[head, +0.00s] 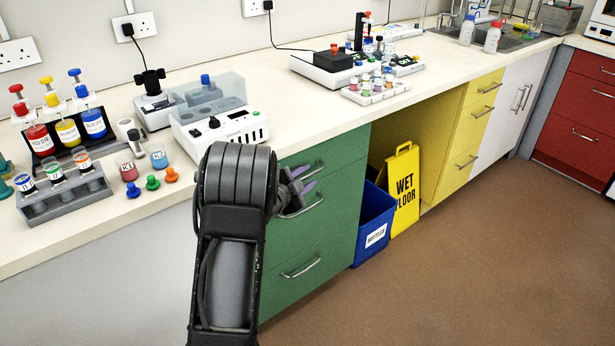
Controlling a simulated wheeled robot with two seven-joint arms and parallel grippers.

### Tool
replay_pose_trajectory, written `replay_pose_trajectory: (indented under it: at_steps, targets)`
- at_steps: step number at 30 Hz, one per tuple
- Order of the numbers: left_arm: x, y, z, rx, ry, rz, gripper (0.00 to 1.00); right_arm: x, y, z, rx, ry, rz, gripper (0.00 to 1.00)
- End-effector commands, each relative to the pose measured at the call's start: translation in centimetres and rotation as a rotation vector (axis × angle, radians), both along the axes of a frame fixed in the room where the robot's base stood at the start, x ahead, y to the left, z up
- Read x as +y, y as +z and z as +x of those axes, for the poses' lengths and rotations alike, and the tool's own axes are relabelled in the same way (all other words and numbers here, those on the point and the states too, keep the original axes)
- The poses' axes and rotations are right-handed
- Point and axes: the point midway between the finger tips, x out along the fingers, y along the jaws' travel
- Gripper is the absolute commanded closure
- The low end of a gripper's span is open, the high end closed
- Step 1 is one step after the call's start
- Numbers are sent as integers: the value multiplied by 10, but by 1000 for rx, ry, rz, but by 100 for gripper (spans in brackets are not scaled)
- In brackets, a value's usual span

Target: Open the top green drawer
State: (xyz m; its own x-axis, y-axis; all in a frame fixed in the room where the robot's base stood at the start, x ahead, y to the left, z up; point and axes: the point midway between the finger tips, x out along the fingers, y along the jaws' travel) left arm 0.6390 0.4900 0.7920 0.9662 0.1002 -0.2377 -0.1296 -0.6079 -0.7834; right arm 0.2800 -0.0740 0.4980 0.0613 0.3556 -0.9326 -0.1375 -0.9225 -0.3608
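The green drawer unit (335,221) stands under the bench, with its drawers stacked and their fronts looking flush. The top green drawer (345,146) is at the upper end of the unit, just below the worktop. Its metal handle (317,168) is partly hidden by my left gripper. My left gripper (304,180) is close in front of that handle, with its purple-tipped fingers pointing right. My forearm and wrist hide much of it. I cannot tell whether the fingers touch the handle or how far apart they are. My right gripper is not in view.
Lower green handles (303,206) (300,268) stick out below. A blue bin (374,215) and a yellow wet-floor sign (405,190) stand right of the unit. Bottles, a tube rack (66,199) and a white device (220,128) crowd the worktop. The brown floor (470,270) in front is clear.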

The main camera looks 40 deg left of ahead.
Motion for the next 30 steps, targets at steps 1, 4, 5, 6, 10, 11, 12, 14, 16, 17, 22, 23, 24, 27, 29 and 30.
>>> replay_pose_trajectory:
  at_steps: [1,4,5,6,10,11,12,14,16,17,22,23,24,27,29,30]
  targets:
    - [0,-2,5,1,-1,1,67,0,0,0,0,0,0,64]
    - [1,-3,10,1,1,0,67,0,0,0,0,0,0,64]
    - [1,-3,11,1,1,0,67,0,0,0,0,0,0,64]
    - [1,-3,12,1,1,0,67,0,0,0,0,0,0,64]
    - [1,-3,12,1,1,-1,67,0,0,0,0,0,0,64]
    - [1,-3,12,1,1,-1,67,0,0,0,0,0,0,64]
    - [1,-3,11,1,1,-1,67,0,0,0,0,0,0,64]
    - [1,-3,11,1,1,-1,72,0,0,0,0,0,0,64]
    - [1,-3,11,1,1,-1,78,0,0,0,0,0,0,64]
    - [1,-3,11,1,1,-1,80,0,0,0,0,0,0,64]
    - [1,-3,11,1,1,-1,94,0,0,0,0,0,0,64]
    - [1,-3,11,1,1,-1,97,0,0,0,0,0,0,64]
    - [1,-3,11,1,1,-1,100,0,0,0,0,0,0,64]
    - [1,-3,11,1,0,-1,100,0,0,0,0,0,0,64]
    - [1,-3,11,1,0,-1,100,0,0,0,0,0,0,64]
    - [1,-3,11,1,0,-1,100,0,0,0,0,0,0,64]
